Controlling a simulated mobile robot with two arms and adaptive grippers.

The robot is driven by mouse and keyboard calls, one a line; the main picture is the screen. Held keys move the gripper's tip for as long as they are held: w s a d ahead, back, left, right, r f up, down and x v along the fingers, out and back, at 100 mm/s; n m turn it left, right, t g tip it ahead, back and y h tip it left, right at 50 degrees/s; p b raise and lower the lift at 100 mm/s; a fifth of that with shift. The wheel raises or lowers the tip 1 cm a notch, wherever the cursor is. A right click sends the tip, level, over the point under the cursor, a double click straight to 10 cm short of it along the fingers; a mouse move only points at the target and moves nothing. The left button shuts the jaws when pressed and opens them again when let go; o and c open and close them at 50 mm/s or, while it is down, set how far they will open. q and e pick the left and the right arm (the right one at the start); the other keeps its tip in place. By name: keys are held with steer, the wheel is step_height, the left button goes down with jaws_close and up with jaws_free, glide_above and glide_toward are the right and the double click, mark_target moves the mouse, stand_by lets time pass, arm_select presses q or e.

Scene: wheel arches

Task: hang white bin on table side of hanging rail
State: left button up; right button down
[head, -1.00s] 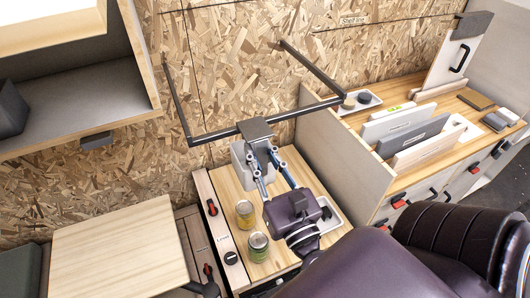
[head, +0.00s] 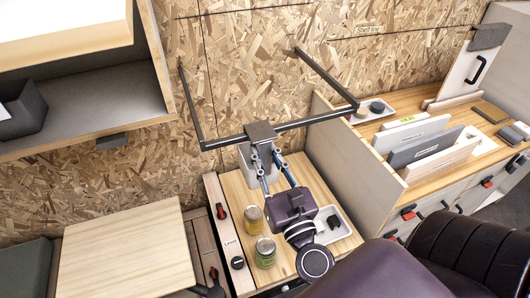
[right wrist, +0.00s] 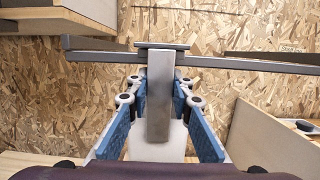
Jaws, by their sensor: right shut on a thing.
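The dark hanging rail (head: 225,141) is a U-shaped frame standing out from the chipboard wall. The white bin (head: 247,158) is at its table-side front bar, with a dark grey hook plate (head: 260,131) across the bar's line. My right gripper (head: 269,172) is shut on the bin from the near side. In the right wrist view, its blue fingers flank the bin's grey hook strip (right wrist: 160,100), and the hook top overlaps the rail (right wrist: 215,62). I cannot tell whether the hook rests on the bar. My left gripper is not in view.
Two jars, one yellow (head: 253,218) and one green (head: 265,251), stand on the wooden worktop (head: 232,190) below. A white tray (head: 333,225) is right of my gripper. A grey partition (head: 355,165) borders the right side. An open shelf (head: 95,95) is at upper left.

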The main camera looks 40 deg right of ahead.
steer(key=c, duration=1.6)
jaws_free()
